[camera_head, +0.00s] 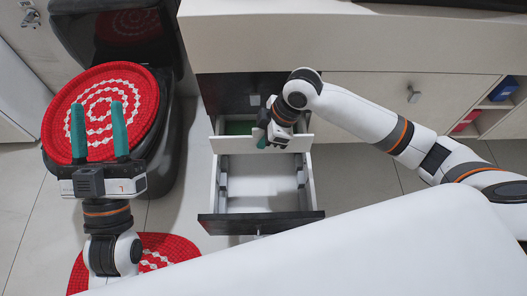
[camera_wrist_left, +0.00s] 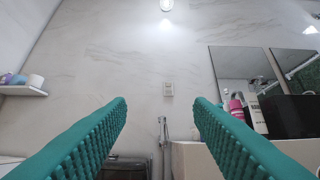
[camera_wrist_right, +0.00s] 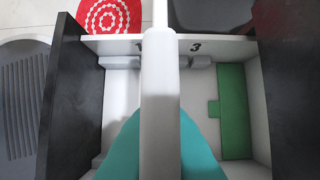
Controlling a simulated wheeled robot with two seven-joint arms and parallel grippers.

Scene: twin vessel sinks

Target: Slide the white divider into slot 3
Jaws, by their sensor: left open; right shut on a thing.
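The white divider (camera_head: 240,145) spans the open drawer (camera_head: 210,190) crosswise in the head view. My right gripper (camera_head: 270,134) is shut on it near its middle. In the right wrist view the divider (camera_wrist_right: 160,85) is seen edge-on between the teal fingers (camera_wrist_right: 160,118), and its far end overlaps the drawer's side wall. The label 3 (camera_wrist_right: 195,47) on that wall is just right of the divider, above grey slot blocks (camera_wrist_right: 198,62). I cannot tell whether its lower edge is in a slot. My left gripper (camera_head: 97,106) is open and empty, also in the left wrist view (camera_wrist_left: 160,104).
A green piece (camera_wrist_right: 234,110) lies in the drawer, right of the divider in the right wrist view. The drawer's dark front (camera_head: 225,224) sticks out from the cabinet (camera_head: 370,95). A red round mat (camera_head: 142,90) covers the lid behind my left gripper.

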